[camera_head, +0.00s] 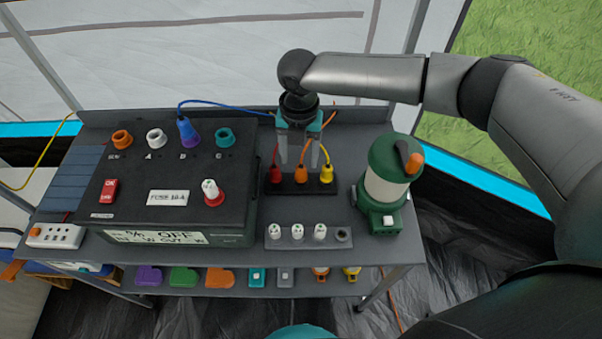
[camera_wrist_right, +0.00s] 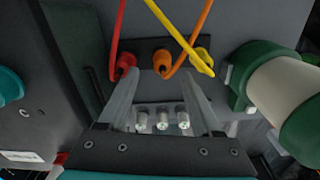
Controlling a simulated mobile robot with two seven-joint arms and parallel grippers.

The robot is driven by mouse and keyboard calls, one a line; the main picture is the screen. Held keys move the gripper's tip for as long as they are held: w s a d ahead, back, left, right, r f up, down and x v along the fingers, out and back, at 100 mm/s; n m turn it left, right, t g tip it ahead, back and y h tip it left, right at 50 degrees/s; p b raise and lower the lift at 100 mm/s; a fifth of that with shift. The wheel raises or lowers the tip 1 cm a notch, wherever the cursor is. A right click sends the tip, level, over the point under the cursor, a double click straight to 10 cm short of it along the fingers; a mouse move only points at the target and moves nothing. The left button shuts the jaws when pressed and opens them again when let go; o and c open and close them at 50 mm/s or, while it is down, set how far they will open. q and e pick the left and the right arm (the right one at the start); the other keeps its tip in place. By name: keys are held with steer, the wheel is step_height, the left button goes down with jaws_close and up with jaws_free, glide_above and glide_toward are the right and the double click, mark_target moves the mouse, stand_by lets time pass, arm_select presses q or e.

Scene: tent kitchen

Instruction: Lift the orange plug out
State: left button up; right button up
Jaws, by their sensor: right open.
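The orange plug (camera_head: 301,175) stands in the middle of a black socket strip (camera_head: 290,189), with an orange cable rising from it. A red plug (camera_head: 276,174) is on its left and a yellow plug (camera_head: 326,173) on its right. My right gripper (camera_head: 297,160) points down just over the strip, open. In the right wrist view, the orange plug (camera_wrist_right: 162,60) shows between and just beyond the two fingertips (camera_wrist_right: 160,73). Nothing is held. I cannot tell whether a finger touches a plug or cable. My left gripper is not in view.
A black power box (camera_head: 170,180) with coloured sockets and a blue plug (camera_head: 188,132) stands left. A green lantern (camera_head: 388,180) stands close on the right. A grey fuse strip (camera_head: 308,236) lies in front.

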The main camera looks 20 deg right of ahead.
mark_target(301, 163)
steer(key=f+b, duration=0.1)
steer(key=f, duration=0.4)
steer(key=shift+d, duration=0.2)
steer(key=shift+c, duration=0.4)
jaws_close()
